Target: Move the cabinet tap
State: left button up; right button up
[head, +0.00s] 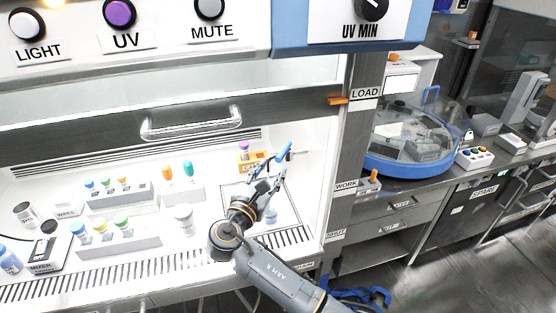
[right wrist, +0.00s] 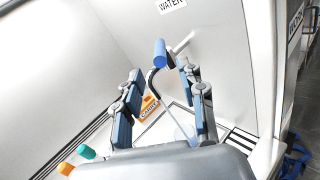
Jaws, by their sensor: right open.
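The cabinet tap has a blue cylindrical handle (right wrist: 160,53) on a thin curved metal pipe. It stands by the cabinet wall under a WATER label. In the head view a slanted blue part (head: 284,152) beside my right gripper looks like the same handle. My right gripper (head: 272,170) reaches into the cabinet. In the right wrist view its blue-padded fingers (right wrist: 161,78) are spread wide, with nothing held. The handle shows between and just beyond the fingertips; I see no contact. The lower pipe is partly hidden behind the gripper. My left gripper is not in view.
An orange CARRIER block (head: 252,161) with a purple-capped vial is just behind the gripper. Racks of capped vials (head: 120,190) fill the cabinet's left side. The raised sash with its handle (head: 190,124) hangs above. The right cabinet wall (head: 318,185) is close.

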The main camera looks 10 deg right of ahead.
jog(key=shift+v, duration=2.2)
